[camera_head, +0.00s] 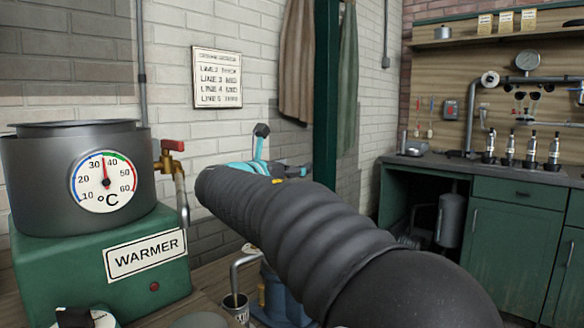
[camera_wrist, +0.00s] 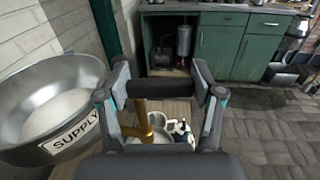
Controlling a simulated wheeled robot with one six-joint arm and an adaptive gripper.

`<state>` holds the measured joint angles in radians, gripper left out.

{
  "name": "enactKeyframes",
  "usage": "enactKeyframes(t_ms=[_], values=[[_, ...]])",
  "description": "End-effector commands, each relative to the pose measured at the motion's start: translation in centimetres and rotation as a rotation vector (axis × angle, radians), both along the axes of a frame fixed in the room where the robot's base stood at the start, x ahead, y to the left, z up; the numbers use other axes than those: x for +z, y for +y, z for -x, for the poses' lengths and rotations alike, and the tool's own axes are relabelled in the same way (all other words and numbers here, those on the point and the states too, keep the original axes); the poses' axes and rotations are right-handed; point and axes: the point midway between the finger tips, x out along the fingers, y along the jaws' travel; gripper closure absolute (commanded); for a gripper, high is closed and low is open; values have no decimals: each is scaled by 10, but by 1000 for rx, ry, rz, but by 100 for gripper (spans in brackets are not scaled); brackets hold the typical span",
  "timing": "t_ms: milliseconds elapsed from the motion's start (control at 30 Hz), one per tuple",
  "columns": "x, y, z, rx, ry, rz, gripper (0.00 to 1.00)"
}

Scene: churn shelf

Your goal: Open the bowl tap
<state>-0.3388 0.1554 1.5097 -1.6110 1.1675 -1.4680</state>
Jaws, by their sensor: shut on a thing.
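In the wrist view, a wide metal bowl (camera_wrist: 62,82) labelled SUPPLY stands at the left. A black bar (camera_wrist: 168,87), which looks like the bowl tap's handle, lies crosswise between the fingers of my gripper (camera_wrist: 165,92). The gripper is shut on its ends. A brass stem (camera_wrist: 142,120) shows below the bar's left part. The join between bar, stem and bowl is hidden. In the head view, my arm hides the bowl and tap; only teal and dark parts of my gripper (camera_head: 262,155) show beyond it.
In the head view, a dark pot (camera_head: 35,180) with a temperature dial sits on the green warmer (camera_head: 60,275) at the left. Its red-handled tap (camera_head: 172,146) sticks out near my arm. Green cabinets (camera_head: 515,225) stand at the right. Open floor (camera_wrist: 262,140) shows in the wrist view.

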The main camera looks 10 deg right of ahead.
Motion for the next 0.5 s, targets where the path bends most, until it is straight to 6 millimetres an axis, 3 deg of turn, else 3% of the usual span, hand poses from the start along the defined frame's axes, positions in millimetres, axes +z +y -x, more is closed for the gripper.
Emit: enactKeyframes(t_ms=[133,167,233,500], values=[[0,0,0,1,0,0,68],[0,0,0,1,0,0,26],[0,0,0,1,0,0,8],[0,0,0,1,0,0,7]])
